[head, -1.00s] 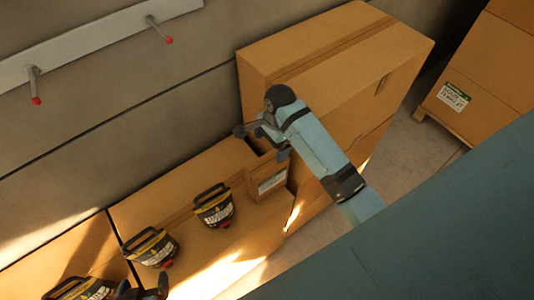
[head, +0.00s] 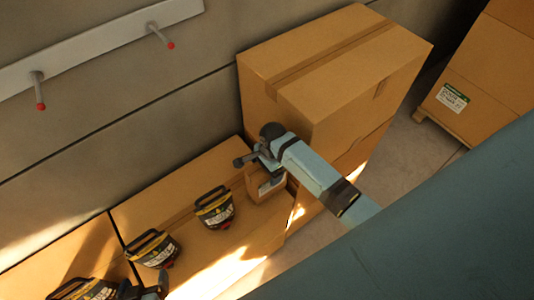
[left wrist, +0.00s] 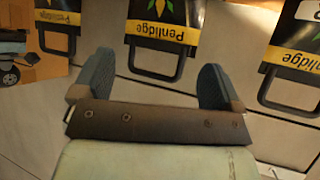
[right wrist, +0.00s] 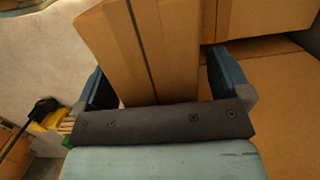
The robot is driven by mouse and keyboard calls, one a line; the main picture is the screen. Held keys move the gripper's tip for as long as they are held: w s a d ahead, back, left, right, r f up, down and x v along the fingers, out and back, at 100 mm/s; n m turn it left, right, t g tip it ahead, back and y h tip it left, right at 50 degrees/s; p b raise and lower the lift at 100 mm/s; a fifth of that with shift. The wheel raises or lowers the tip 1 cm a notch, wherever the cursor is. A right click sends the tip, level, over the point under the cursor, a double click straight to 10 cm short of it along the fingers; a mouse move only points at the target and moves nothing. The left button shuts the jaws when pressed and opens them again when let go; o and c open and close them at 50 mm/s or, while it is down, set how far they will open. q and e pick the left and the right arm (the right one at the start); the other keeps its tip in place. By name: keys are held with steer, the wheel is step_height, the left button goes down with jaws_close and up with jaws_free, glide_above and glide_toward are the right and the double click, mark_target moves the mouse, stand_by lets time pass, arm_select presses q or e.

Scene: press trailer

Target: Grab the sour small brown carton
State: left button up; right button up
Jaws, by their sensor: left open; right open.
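The small brown carton (head: 268,187) stands on the large boxes against the wall, beside a taller box, partly hidden by my right gripper (head: 257,160) in the head view. The right gripper is open at the carton's top. In the right wrist view, the carton (right wrist: 150,45) lies between the spread fingers (right wrist: 163,82), with no clear grip on it. My left gripper (head: 148,286) is at the bottom left of the head view. In the left wrist view its fingers (left wrist: 155,85) are open and empty, facing a black-and-yellow Penlidge container (left wrist: 165,30).
Several black-and-yellow handled containers (head: 215,208) stand left of the carton. A tall brown box (head: 335,70) rises close behind and right of it. A wall rail with red-tipped pegs (head: 100,45) is above. Labelled boxes (head: 480,75) stand at far right.

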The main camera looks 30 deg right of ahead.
jaws_close()
steer(key=shift+r, duration=0.1)
steer(key=shift+w, duration=0.1)
stand_by(0.4)
